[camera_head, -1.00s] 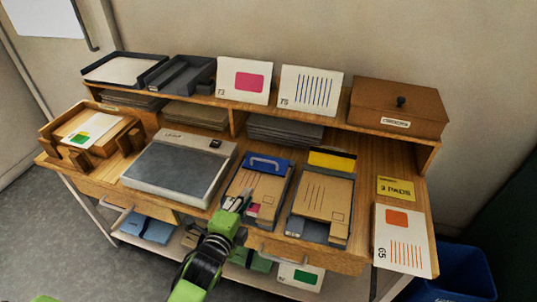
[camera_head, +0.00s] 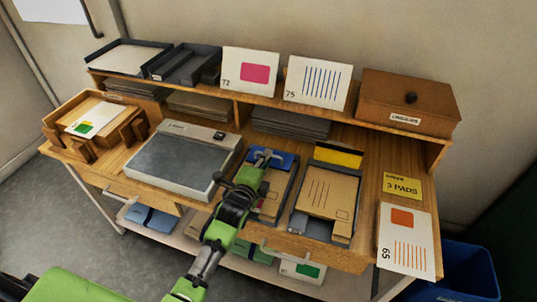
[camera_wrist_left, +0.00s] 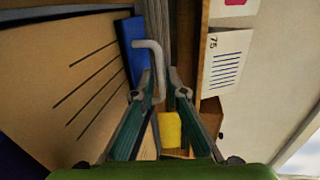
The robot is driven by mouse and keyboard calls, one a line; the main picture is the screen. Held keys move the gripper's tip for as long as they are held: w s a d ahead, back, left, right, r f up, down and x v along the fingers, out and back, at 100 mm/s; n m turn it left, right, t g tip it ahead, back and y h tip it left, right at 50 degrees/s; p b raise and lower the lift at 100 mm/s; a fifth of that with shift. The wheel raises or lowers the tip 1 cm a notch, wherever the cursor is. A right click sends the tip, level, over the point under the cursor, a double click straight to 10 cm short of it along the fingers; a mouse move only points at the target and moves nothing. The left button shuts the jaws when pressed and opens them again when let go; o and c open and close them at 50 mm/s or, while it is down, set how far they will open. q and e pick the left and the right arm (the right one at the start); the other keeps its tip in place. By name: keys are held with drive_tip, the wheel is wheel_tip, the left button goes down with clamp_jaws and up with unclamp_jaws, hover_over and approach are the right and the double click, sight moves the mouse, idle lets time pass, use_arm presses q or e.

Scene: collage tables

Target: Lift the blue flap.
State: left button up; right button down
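The blue flap (camera_head: 283,160) is at the back of a dark tray holding brown envelopes, on the desk's middle. A grey bar handle stands on the flap; it also shows bent in the left wrist view (camera_wrist_left: 150,46), in front of the blue flap (camera_wrist_left: 131,45). My left gripper (camera_head: 261,161) is at the handle, its arm covering part of the tray. In the left wrist view my left gripper's fingers (camera_wrist_left: 163,80) are apart, with the lower end of the handle seen between them. Contact cannot be told. My right gripper is not in view.
A tray with a yellow flap (camera_head: 338,156) stands just right. A grey scale (camera_head: 180,158) is on the left. Cards (camera_head: 318,82) and a brown box (camera_head: 405,102) stand on the shelf behind. A yellow pad sign (camera_head: 402,185) is at right.

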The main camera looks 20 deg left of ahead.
use_arm(q)
drive_tip(key=shift+w+f, duration=0.25)
drive_tip(key=shift+w, duration=1)
clamp_jaws()
